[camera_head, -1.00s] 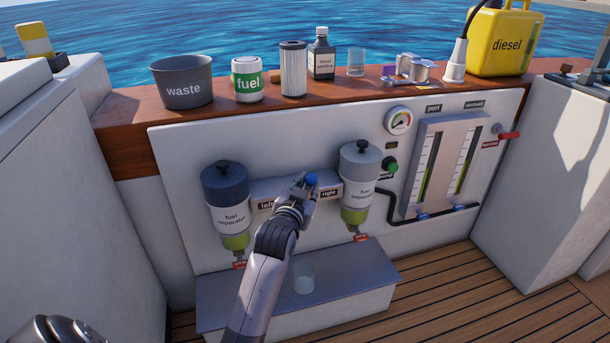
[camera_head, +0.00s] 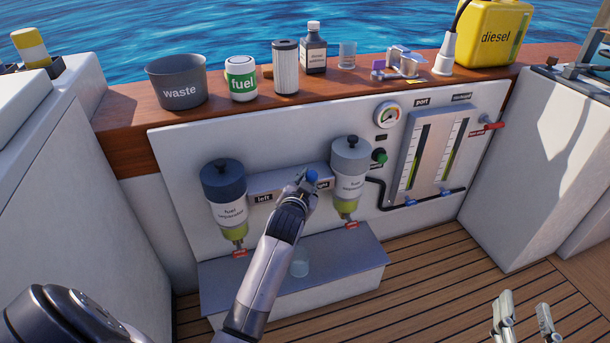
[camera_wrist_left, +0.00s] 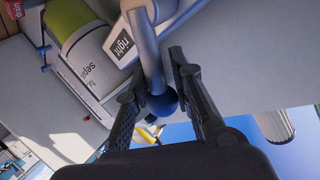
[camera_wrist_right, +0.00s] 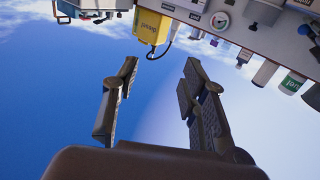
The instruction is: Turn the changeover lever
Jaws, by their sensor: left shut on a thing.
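The changeover lever sits between the two fuel separators, with a grey shaft (camera_wrist_left: 147,50) and a blue ball knob (camera_head: 312,176). The knob also shows in the left wrist view (camera_wrist_left: 162,103), between the fingers. My left gripper (camera_head: 304,182) is shut on the lever, near the "right" label (camera_wrist_left: 122,44). The left fuel separator (camera_head: 226,205) and right fuel separator (camera_head: 350,180) hang on the white panel. The "left" label (camera_head: 263,199) is uncovered. My right gripper (camera_head: 523,315) is at the lower right, open and empty, away from the panel.
A grey step (camera_head: 340,265) with a clear cup (camera_head: 300,262) stands below the separators. On the wooden ledge are a waste pot (camera_head: 178,82), a fuel can (camera_head: 241,78), a filter (camera_head: 285,67), a dark bottle (camera_head: 313,47) and a yellow diesel can (camera_head: 487,35). The wooden deck at right is clear.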

